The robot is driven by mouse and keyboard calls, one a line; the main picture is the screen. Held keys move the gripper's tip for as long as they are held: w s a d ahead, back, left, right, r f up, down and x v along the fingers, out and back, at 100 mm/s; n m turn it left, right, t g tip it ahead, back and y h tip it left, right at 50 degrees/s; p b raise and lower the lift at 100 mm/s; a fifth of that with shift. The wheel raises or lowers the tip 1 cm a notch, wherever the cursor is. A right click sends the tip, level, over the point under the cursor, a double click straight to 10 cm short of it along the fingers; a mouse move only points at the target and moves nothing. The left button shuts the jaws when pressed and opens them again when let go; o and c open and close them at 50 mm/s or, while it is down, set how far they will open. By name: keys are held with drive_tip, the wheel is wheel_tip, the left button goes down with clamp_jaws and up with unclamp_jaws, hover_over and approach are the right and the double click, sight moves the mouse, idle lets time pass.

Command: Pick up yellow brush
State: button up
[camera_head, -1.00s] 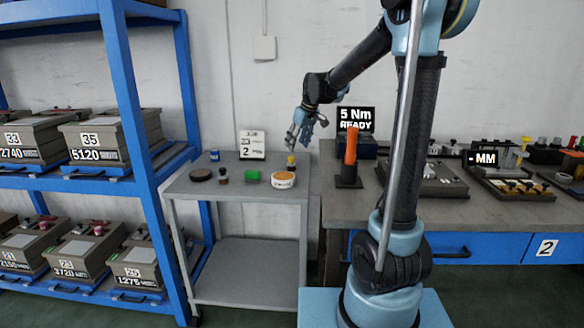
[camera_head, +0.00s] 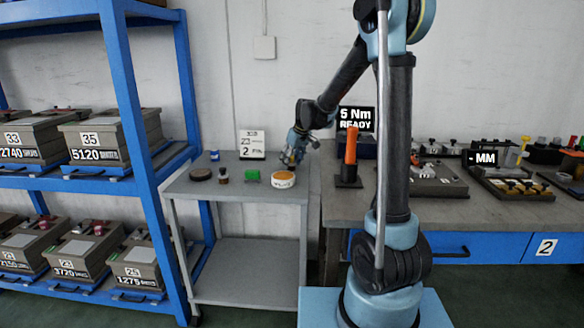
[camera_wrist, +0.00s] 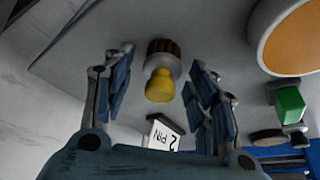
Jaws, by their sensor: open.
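The yellow brush (camera_wrist: 160,85) stands in the middle of the wrist view, with a yellow handle, a pale collar and brown bristles. It lies between the two open fingers of my gripper (camera_wrist: 160,90), with space on both sides and no visible contact. In the head view my gripper (camera_head: 291,158) is low over the back right part of the grey cart (camera_head: 230,192). There it hides most of the brush.
A white round tin with an orange top (camera_head: 284,179) stands close in front of my gripper. A green block (camera_head: 252,176), a small brown bottle (camera_head: 223,176) and a dark disc (camera_head: 201,174) stand left of it. A white sign (camera_head: 252,145) stands at the back. An orange-handled tool (camera_head: 350,150) stands to the right.

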drive_tip(key=shift+f, duration=0.1)
drive_tip(key=c, duration=1.1)
wheel_tip(320, 180, up, 10)
drive_tip(key=shift+r, duration=0.1)
